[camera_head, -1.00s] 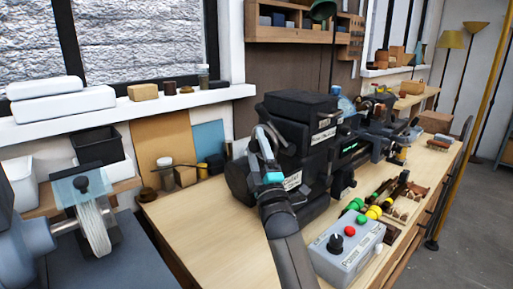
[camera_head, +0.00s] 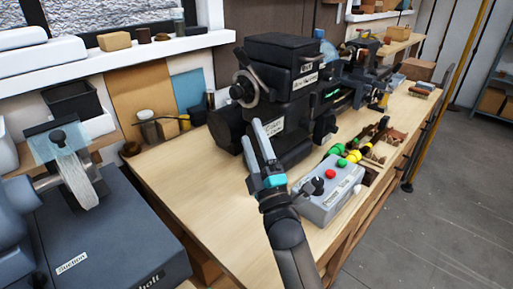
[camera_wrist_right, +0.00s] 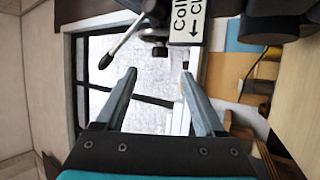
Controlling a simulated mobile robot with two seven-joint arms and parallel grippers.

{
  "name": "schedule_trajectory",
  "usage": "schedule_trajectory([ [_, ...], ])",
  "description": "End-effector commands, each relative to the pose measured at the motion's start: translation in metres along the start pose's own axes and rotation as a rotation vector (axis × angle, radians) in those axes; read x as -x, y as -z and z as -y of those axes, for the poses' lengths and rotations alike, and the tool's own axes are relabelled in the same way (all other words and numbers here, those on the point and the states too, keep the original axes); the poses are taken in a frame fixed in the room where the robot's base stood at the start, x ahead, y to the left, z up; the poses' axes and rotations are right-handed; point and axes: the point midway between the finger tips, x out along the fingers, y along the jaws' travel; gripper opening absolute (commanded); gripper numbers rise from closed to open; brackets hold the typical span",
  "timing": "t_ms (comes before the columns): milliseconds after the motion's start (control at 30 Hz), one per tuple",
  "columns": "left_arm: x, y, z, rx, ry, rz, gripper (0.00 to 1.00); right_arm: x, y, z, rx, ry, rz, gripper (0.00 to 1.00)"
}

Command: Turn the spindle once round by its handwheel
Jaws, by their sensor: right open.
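The handwheel (camera_head: 243,90) is a grey ring with a dark hub on the left end of the black lathe headstock (camera_head: 285,60). A slanted lever stands beside it. My right gripper (camera_head: 257,134) is open and empty, below and in front of the handwheel, apart from it. Its fingers point up toward the headstock. In the right wrist view the open jaws (camera_wrist_right: 160,75) have nothing between them. A metal lever with a black knob (camera_wrist_right: 105,61) and a lettered plate (camera_wrist_right: 190,22) show beyond the tips. My left gripper is out of view.
A grey control box (camera_head: 330,192) with coloured buttons stands right of my right arm. Tools lie behind it on the wooden bench (camera_head: 180,190). A grey machine with a pale wheel (camera_head: 75,180) stands at the left. The bench's left part is clear.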

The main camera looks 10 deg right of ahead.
Motion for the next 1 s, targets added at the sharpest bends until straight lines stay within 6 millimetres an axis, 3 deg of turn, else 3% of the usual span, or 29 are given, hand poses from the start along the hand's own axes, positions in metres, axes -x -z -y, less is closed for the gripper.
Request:
schedule_trajectory([
  [200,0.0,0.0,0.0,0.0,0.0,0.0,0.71,0.02,0.0,0.0,0.001,0.0,0.0,0.71],
  [667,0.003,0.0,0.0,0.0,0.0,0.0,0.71,0.022,-0.001,-0.003,0.005,0.003,0.004,0.71],
  [767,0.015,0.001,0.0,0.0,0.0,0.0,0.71,0.019,-0.004,-0.011,0.021,0.023,0.026,0.71],
  [1000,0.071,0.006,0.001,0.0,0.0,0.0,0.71,0.007,-0.015,-0.047,0.099,0.167,0.1,0.71],
])
